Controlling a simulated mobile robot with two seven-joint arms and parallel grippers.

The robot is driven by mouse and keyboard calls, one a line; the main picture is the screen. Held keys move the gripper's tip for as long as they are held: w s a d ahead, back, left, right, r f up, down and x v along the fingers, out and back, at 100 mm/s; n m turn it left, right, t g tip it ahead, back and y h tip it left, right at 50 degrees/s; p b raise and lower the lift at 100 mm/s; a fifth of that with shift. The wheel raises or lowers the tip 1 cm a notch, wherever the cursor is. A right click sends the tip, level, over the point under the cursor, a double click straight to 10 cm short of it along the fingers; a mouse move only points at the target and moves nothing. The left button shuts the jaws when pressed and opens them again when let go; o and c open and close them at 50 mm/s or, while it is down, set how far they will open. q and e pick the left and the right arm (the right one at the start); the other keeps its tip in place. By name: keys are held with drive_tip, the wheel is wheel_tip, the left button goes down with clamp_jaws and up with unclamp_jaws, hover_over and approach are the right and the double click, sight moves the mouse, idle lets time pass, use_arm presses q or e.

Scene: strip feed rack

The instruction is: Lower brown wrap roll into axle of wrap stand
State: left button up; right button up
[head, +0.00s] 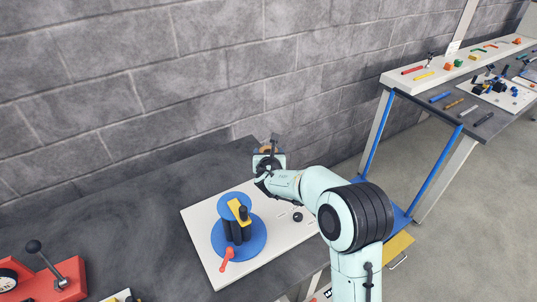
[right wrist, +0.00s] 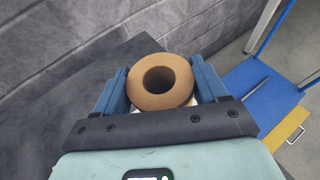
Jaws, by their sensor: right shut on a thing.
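The brown wrap roll (right wrist: 162,82) is a short brown ring with a round hole, seen end-on in the right wrist view between the two blue fingers of my right gripper (right wrist: 160,88). The gripper is shut on it. In the head view my right gripper (head: 269,160) is at the back edge of the white board, and only a bit of the brown roll (head: 266,148) shows. I cannot make out the axle of the wrap stand; it may be hidden behind my gripper and arm. My left gripper is not in view.
The white board (head: 203,227) carries a blue two-disc fixture (head: 258,238) with a yellow block and black posts, a red lever (head: 228,256) and a black knob (head: 297,217). A red fixture (head: 62,281) stands front left.

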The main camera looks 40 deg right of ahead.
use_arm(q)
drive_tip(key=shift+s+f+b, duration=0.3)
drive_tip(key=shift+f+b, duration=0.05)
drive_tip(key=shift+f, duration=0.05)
use_arm(e)
drive_tip(key=shift+r, duration=0.1)
idle(1.0)
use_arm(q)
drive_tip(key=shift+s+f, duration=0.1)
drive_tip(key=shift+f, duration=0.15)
use_arm(e)
drive_tip(key=shift+f, duration=0.3)
use_arm(q)
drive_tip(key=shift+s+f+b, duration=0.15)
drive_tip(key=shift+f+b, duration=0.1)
drive_tip(key=shift+b, duration=0.2)
use_arm(e)
drive_tip(key=shift+f, duration=0.25)
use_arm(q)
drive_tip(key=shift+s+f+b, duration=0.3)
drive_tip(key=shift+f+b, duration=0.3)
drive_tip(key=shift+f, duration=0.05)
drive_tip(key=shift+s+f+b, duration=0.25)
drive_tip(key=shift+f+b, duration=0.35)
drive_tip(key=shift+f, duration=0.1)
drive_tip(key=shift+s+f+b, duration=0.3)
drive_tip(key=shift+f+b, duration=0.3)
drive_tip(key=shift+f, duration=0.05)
use_arm(e)
drive_tip(key=shift+f, duration=1.95)
